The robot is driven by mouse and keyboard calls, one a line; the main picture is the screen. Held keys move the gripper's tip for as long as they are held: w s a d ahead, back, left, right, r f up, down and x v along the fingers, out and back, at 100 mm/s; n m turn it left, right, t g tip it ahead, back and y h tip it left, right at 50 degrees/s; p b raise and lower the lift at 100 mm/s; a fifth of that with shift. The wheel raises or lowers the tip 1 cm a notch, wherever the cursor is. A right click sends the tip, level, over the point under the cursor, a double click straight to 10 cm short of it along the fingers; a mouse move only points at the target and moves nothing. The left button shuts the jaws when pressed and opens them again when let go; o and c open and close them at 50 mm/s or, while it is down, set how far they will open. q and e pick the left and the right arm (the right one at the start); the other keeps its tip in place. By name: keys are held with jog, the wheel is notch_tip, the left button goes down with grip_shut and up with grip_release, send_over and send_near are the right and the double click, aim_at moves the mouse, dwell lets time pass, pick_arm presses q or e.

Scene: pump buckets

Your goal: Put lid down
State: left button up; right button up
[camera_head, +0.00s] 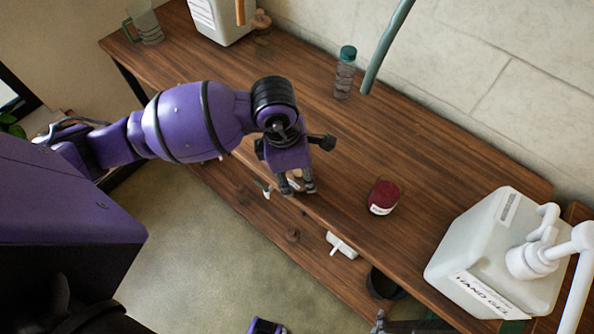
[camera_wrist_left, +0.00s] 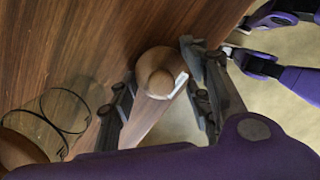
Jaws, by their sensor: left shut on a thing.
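A round wooden lid (camera_wrist_left: 160,72) with a knob shows between the fingers of my left gripper (camera_wrist_left: 165,95) in the left wrist view. My left gripper (camera_head: 297,187) is shut on this lid at the front edge of the wooden table. In the head view the fingers hide most of the lid. A clear glass vessel (camera_wrist_left: 62,110) with dark rings shows at the lower left of the wrist view. Dark and purple parts, seemingly my right gripper (camera_wrist_left: 250,42), show at the wrist view's upper right; its opening is unclear.
A dark red jar (camera_head: 383,197) stands right of my left gripper on the table (camera_head: 420,150). A white pump canister (camera_head: 490,255) is at the right. A clear bottle (camera_head: 344,75), a glass jug (camera_head: 147,25) and a white canister (camera_head: 222,20) stand farther back. A lower shelf holds small items.

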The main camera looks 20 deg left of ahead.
aim_at(289, 178)
pick_arm(q)
jog(key=shift+f, duration=0.15)
jog(key=o, duration=0.9)
jog(key=r, duration=0.4)
jog(key=a+r, duration=0.1)
jog(key=r, duration=0.7)
jog(key=shift+s+a+r, duration=0.15)
jog(key=shift+s+a, duration=0.15)
jog(key=shift+s, duration=0.1)
